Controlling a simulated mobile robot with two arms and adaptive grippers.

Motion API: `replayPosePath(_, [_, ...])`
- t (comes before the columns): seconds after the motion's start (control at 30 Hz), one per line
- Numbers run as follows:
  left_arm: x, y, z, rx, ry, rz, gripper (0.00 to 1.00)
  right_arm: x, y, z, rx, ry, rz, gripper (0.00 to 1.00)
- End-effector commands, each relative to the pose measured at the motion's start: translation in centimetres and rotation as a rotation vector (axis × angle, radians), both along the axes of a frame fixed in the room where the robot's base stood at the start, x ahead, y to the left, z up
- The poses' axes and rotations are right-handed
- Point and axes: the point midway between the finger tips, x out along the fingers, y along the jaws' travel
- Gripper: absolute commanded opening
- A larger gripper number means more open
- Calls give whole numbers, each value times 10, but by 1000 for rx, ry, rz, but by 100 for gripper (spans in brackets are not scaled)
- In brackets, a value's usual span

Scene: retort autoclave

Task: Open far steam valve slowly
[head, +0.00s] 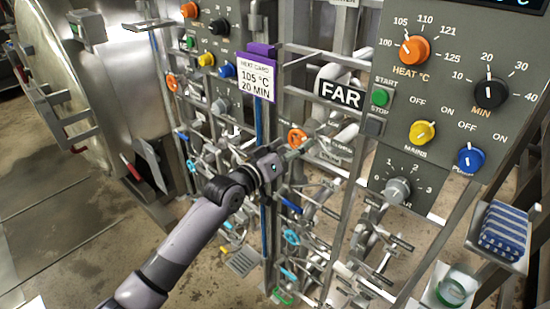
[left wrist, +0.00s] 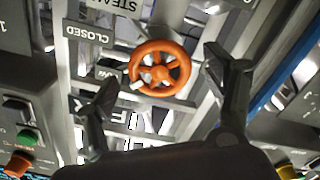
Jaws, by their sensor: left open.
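The orange steam valve handwheel (head: 297,137) is on the pipework left of and below the FAR sign (head: 341,93). In the left wrist view the orange wheel (left wrist: 160,68) is between my two spread fingers, with a gap on each side. My left gripper (head: 290,151) is open at the wheel and partly covers the pipes behind it. A CLOSED label (left wrist: 88,34) is beside the wheel in the left wrist view, upside down. My right gripper is not in view.
The far control panel (head: 440,100) is at right, with orange, black, yellow and blue knobs. A second panel (head: 210,45) and another orange valve (head: 172,83) are at left. A purple heat card (head: 257,76) hangs between them. Pipes and small valves crowd the space below.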

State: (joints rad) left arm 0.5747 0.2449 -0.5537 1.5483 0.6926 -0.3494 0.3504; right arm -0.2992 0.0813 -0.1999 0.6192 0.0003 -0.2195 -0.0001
Motion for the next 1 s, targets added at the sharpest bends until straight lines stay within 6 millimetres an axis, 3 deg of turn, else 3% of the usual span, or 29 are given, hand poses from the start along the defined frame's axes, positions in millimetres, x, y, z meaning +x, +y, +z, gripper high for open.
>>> replayPosePath(0.2, [-38,29,-2,1,2,1,76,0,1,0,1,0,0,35])
replayPosePath(0.4, [-63,47,-1,1,1,0,76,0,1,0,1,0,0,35])
replayPosePath(0.6, [-72,52,0,0,1,0,76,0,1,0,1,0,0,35])
replayPosePath(1.0, [-72,52,0,-1,1,0,76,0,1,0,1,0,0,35])
